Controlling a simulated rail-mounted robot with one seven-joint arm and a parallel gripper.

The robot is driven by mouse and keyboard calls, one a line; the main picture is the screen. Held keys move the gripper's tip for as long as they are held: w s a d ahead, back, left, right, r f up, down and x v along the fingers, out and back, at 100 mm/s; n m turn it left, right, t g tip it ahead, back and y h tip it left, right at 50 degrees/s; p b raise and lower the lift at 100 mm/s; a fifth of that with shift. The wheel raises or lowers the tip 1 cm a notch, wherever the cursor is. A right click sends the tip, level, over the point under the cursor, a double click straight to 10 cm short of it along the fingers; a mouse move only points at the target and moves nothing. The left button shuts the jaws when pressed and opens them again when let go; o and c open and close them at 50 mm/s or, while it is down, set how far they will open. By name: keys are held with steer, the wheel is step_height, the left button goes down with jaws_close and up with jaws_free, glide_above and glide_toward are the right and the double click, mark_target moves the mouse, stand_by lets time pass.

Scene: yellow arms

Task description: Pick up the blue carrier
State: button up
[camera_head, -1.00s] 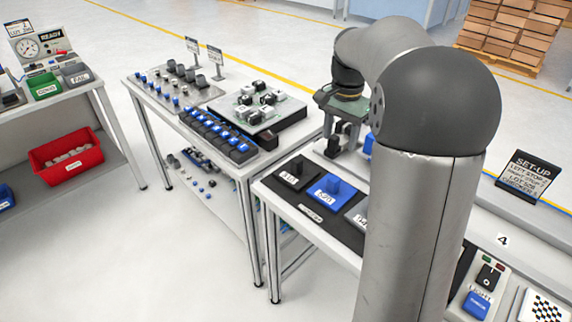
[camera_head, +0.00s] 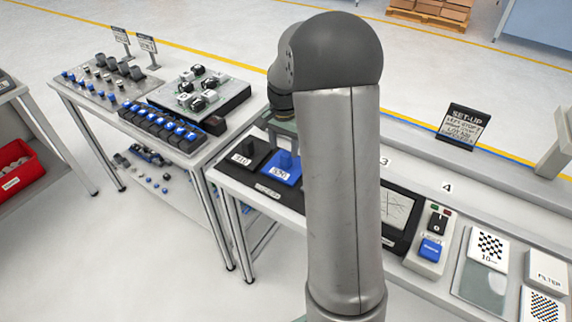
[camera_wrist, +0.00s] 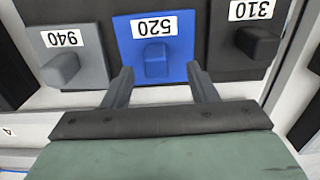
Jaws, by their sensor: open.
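The blue carrier (camera_wrist: 179,65) is a flat blue plate with a raised blue grip block and a white label reading 520, upside down in the wrist view. It lies on a dark mat on the bench, and in the head view the blue carrier (camera_head: 283,171) shows left of my arm. My gripper (camera_wrist: 160,78) is open and empty in the wrist view. Its two fingers appear on either side of the grip block, apart from it. I cannot tell the height between the fingertips and the carrier. My arm hides the gripper's fingers in the head view.
A grey carrier labelled 940 (camera_wrist: 90,65) and a black carrier labelled 310 (camera_wrist: 235,50) flank the blue one closely. The black carrier also shows in the head view (camera_head: 243,160). A set-up sign (camera_head: 463,124) stands behind the bench. A button box (camera_head: 430,250) sits right of my arm.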

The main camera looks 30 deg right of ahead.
mark_target(286, 153)
steer(key=f, duration=0.4)
steer(key=shift+s+d+f+p, duration=0.15)
steer(key=shift+d+p, duration=0.15)
steer(key=shift+p, duration=0.1)
jaws_close()
